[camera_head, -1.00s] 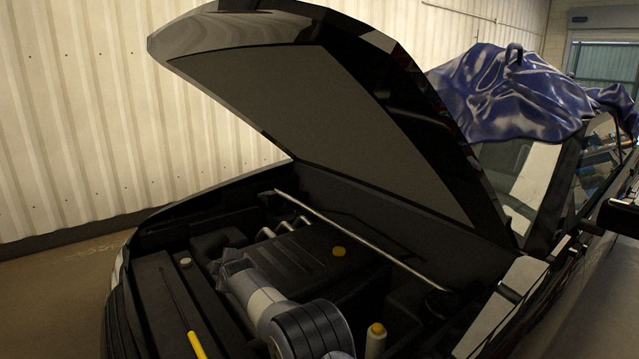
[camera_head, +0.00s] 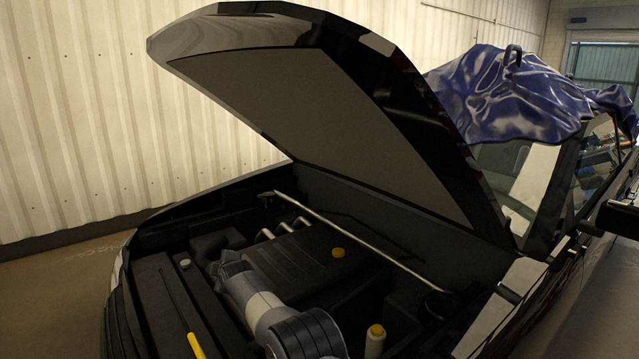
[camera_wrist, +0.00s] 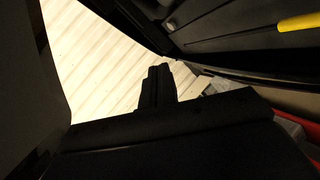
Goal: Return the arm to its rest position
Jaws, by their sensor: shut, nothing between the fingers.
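My arm shows over the engine bay (camera_head: 300,258) of a dark car in the head view. My gripper (camera_head: 228,262) is at its far end, above the left part of the bay, but its fingers are hard to make out there. In the wrist view my gripper (camera_wrist: 158,76) has its two dark fingers together with nothing between them. Nothing hangs from it or touches its tips in that view.
The raised hood (camera_head: 310,120) overhangs the bay, with a prop rod (camera_head: 350,240) slanting beneath it. A yellow-handled dipstick (camera_head: 195,345) lies at the left. A yellow-capped bottle (camera_head: 376,342) stands right of my arm. A blue cover (camera_head: 515,95) drapes the roof.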

